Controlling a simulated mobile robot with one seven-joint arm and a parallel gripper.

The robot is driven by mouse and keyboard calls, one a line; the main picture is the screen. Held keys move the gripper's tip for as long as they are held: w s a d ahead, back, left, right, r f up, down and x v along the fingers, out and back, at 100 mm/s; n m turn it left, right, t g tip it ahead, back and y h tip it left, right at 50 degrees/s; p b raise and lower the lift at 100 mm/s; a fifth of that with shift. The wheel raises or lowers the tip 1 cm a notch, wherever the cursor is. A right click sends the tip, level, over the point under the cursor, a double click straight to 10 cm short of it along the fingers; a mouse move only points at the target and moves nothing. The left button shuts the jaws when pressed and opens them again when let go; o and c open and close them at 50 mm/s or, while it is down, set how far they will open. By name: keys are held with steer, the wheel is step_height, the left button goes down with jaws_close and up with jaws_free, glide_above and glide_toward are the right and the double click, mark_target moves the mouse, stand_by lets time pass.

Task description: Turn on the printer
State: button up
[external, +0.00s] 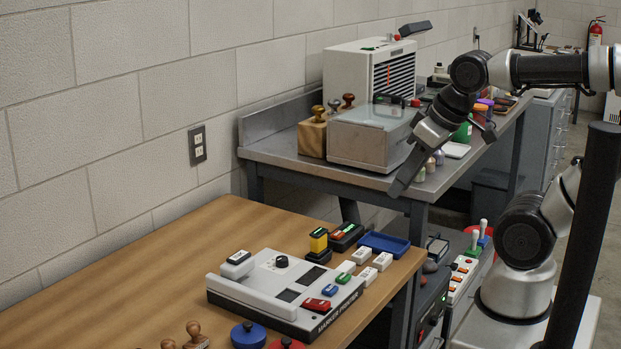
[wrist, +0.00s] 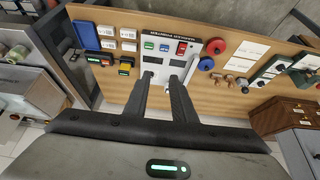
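The printer (external: 258,288) is a low white and grey box with "MARKER PRINTER" on its front edge, on the wooden table. It has a black knob (external: 282,261), dark panels, and green (external: 343,278), blue (external: 330,290) and red (external: 317,305) buttons. A white block with a black top (external: 237,258) is at its left end. The printer also shows in the wrist view (wrist: 198,46), its lower part partly hidden by my fingers. My gripper (external: 400,184) is raised beyond the printer, apart from it. Its fingers (wrist: 161,76) are spread and empty. No lit indicator is clear.
Red and blue round pieces (external: 248,335) stand in front. A metal bench (external: 291,162) with equipment is behind.

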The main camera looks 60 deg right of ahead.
steer(key=shift+w+r, duration=0.1)
steer(key=shift+w, duration=0.05)
steer(key=c, duration=0.3)
steer(key=shift+w+a+r+n, duration=0.1)
steer(key=shift+w+n, duration=0.2)
steer(key=shift+n, duration=0.2)
jaws_close()
steer(key=w+a+f+n+g+p, duration=0.2)
steer(key=w+a+f+n+g, duration=0.2)
steer(key=w+n, duration=0.3)
steer(key=w+a+f+n+g+p, duration=0.3)
steer(key=w+f+n, duration=0.4)
steer(key=n, duration=0.3)
steer(key=shift+w+a+g+p, duration=0.3)
steer(key=shift+w+a+g, duration=0.1)
steer(key=shift+w, duration=0.05)
